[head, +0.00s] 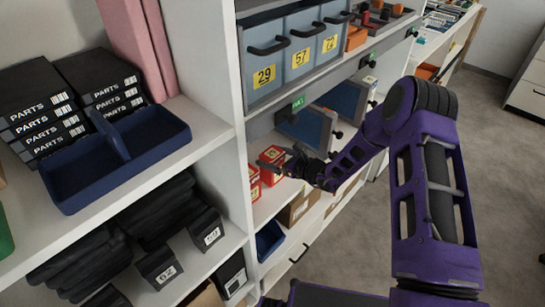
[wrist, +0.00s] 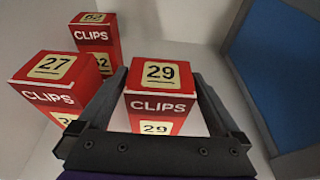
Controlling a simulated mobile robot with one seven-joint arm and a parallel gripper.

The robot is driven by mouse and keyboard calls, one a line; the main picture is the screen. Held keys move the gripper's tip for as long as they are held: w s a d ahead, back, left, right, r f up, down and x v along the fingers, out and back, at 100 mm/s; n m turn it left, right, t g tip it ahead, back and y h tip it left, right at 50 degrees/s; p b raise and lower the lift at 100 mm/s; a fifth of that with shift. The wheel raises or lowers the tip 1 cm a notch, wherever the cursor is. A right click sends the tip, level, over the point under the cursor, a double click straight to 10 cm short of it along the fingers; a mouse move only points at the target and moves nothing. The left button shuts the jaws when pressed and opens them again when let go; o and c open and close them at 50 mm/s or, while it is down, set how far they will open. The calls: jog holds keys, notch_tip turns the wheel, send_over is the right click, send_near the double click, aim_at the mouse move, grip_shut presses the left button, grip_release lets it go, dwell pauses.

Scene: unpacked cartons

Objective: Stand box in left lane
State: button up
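A red CLIPS box labelled 29 (wrist: 161,100) stands upright between the two fingers of my gripper (wrist: 161,85) in the wrist view. The fingers are spread along its two sides, with narrow gaps showing, so my gripper looks open. In the head view, my gripper (head: 300,165) reaches into the shelf bay with a red box (head: 271,155) at its fingers. The lower part of box 29 is hidden by my gripper's body.
A blue panel (wrist: 280,70) stands to the right of the boxes; it also shows in the head view (head: 312,128). Grey-blue bins (head: 300,45) sit on the shelf above. White shelf floor (wrist: 215,70) is clear between box 29 and the panel. A cabinet side wall (head: 232,80) bounds the left.

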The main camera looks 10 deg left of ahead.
jog(key=shift+r, duration=0.1)
jog(key=shift+d+r, duration=0.1)
jog(key=shift+r, duration=0.05)
jog(key=v, duration=1.1)
jog(key=shift+s+d, duration=0.25)
jog(key=shift+d, duration=0.05)
